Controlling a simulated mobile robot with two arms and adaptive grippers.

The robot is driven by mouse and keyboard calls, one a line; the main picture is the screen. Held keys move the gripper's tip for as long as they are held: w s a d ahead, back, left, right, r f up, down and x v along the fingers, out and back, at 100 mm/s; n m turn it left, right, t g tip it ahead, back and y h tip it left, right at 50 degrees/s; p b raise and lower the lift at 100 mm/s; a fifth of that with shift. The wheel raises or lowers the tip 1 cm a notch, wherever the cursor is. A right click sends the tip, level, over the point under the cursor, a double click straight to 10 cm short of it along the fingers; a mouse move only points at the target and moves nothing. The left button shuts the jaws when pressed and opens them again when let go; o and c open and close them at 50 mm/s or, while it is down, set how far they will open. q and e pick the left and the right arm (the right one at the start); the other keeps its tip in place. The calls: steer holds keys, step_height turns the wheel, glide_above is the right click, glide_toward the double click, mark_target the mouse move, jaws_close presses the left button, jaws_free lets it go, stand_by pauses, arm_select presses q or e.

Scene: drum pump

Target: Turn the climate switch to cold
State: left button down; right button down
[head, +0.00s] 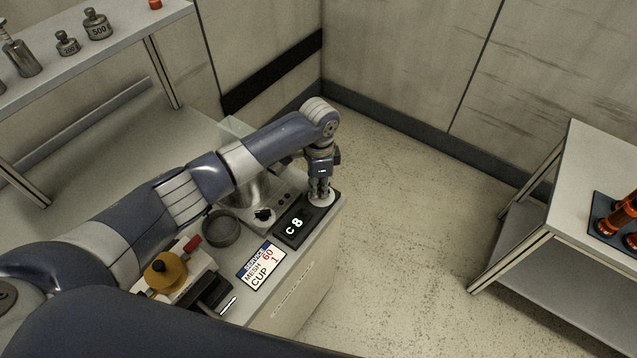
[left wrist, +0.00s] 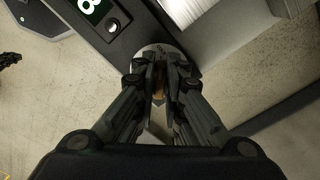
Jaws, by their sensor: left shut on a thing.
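My left gripper (head: 319,188) points down at the far right end of the counter-top panel. It is shut on a small brownish switch knob (left wrist: 158,88), mostly hidden between the fingers. A pale round plate (head: 322,199) lies under the fingertips and also shows in the left wrist view (left wrist: 151,50). I cannot read any cold mark or the knob's pointing direction. My right gripper is not in view.
A metal vessel (head: 250,191), a dark round cup (head: 222,229) and a "MESH 60 CUP 1" card (head: 262,266) are near my left arm. A shelf with weights (head: 97,24) is at upper left. A table (head: 596,165) with orange items stands right, across clear floor.

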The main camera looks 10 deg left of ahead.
arm_select(q)
steer(key=shift+d+r, duration=0.1)
steer(key=c, duration=1.7)
jaws_free()
step_height(320, 180, up, 12)
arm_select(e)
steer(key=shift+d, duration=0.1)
arm_select(q)
steer(key=shift+d, duration=0.1)
